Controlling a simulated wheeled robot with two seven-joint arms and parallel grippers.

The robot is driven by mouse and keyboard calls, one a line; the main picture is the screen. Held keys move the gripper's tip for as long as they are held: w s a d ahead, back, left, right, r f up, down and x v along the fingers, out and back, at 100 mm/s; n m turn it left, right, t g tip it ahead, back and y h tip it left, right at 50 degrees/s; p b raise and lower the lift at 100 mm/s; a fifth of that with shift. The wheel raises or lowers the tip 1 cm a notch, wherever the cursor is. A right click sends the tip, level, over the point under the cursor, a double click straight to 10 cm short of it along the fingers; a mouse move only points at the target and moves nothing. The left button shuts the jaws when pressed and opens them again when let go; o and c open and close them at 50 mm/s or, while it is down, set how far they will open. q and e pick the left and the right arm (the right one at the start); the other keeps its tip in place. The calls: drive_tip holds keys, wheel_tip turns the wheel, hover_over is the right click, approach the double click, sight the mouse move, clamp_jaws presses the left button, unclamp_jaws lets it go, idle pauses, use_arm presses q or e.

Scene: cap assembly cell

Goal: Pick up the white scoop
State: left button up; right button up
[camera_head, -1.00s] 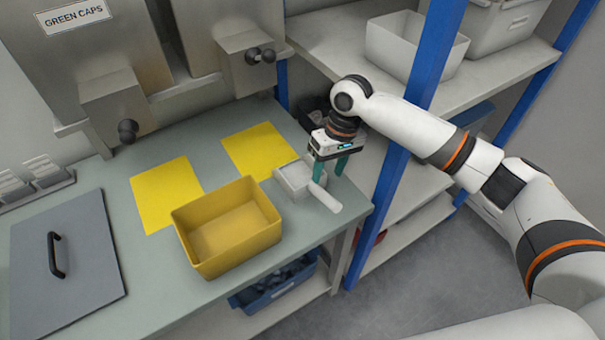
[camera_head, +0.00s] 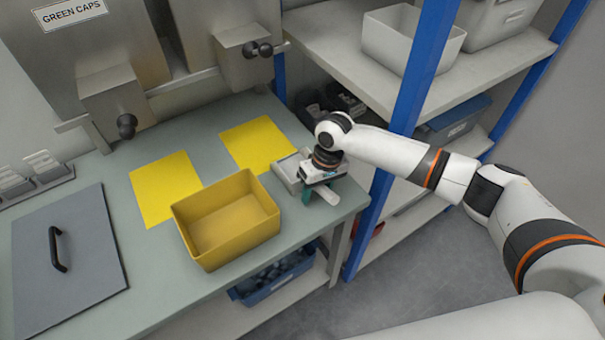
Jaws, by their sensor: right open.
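The white scoop (camera_head: 288,171) lies on the grey-green table near its right edge. Its square pan sits beside the right yellow mat, and its handle (camera_head: 329,195) points toward the front right. My right gripper (camera_head: 307,196) is open and low over the scoop, at the handle close to the pan. One teal finger shows on the near side of the handle; the other is hidden by the gripper body. I cannot tell whether the fingers touch the handle. My left gripper is not in view.
A yellow bin (camera_head: 226,220) stands left of the scoop. Two yellow mats (camera_head: 165,188) lie flat behind it. A grey lid with a black handle (camera_head: 70,262) lies at left. Dispensers hang at the back. A blue shelf post (camera_head: 412,90) rises right of the table.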

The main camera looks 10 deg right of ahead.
clamp_jaws()
drive_tip(key=shift+r, duration=0.15)
